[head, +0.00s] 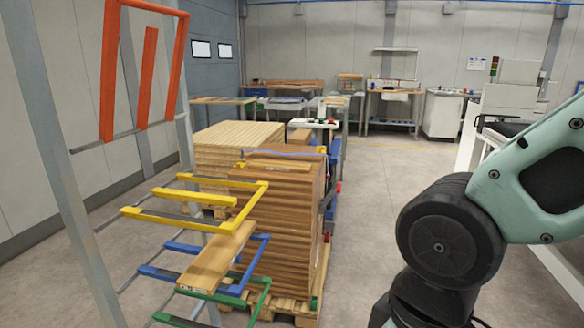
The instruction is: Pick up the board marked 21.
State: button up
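A light wooden board (216,258) lies tilted across the blue prongs of a rack at the lower left. A small label shows at its near end, but it is too small to read, so I cannot tell whether this is the board marked 21. My gripper is not in view; only links of my arm show at the right, well apart from the board.
The rack has yellow prongs (190,225) above the blue ones (165,273), green ones (180,320) below and orange ones (109,75) higher up. A tall brown wood stack (290,225) stands on a pallet behind it. Open floor (365,210) lies between stack and arm.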

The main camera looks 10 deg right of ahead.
aim_at(260, 164)
jog(key=i+l+u, duration=0.1)
jog(key=l, duration=0.25)
jog(key=i+l+u, duration=0.1)
jog(key=l, duration=0.3)
jog(key=i+l+u, duration=0.1)
jog(key=l, duration=0.25)
jog(key=i+l+u, duration=0.1)
jog(key=l, duration=0.3)
jog(key=i+l+u, duration=0.1)
jog(key=l, duration=0.3)
jog(key=i+l+u, duration=0.15)
jog(key=i+l, duration=0.15)
jog(key=i+l+u, duration=0.1)
jog(key=i+l, duration=0.25)
jog(key=i+l+u, duration=0.15)
jog(key=i+l, duration=0.2)
jog(key=i+l+u, duration=0.15)
jog(key=l, duration=0.35)
jog(key=i+l+u, duration=0.1)
jog(key=i+l, duration=0.3)
jog(key=i+l+u, duration=0.1)
jog(key=i+l, duration=0.5)
jog(key=l, duration=0.1)
